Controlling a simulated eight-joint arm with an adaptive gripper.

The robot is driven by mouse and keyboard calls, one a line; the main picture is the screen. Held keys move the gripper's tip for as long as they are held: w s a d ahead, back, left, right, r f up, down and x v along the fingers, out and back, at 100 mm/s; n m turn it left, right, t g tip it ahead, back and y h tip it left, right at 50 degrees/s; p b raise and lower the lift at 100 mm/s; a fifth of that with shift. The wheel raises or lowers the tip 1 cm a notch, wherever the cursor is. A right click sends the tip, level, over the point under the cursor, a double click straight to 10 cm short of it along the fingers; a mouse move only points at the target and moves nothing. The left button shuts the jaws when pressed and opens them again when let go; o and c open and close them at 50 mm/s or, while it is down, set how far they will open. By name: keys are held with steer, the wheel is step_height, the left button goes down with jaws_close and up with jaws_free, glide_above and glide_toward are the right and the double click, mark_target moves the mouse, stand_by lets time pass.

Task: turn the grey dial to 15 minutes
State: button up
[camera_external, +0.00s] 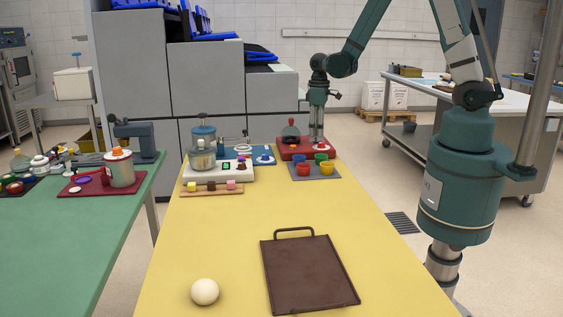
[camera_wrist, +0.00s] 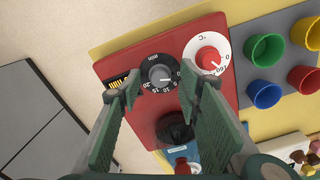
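The grey dial (camera_wrist: 160,75) sits on a round black face with white numbers marked "min", on a red panel (camera_wrist: 160,118). A light mark shows on its right side; I cannot read the exact setting. In the wrist view my gripper (camera_wrist: 158,83) is open, with one green finger on each side of the dial; I cannot tell whether either touches it. In the external view my gripper (camera_external: 317,137) points straight down over the red unit (camera_external: 287,155) at the table's far end; the grey dial is hidden there.
A red dial (camera_wrist: 209,58) on a white face marked °C sits right beside the grey one. A dark knob-like part (camera_wrist: 175,132) is below. Several coloured cups (camera_wrist: 264,50) stand at right. A brown tray (camera_external: 308,270) and white ball (camera_external: 205,291) lie on the near yellow table.

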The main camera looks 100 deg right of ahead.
steer(key=shift+f, duration=0.3)
steer(key=c, duration=0.9)
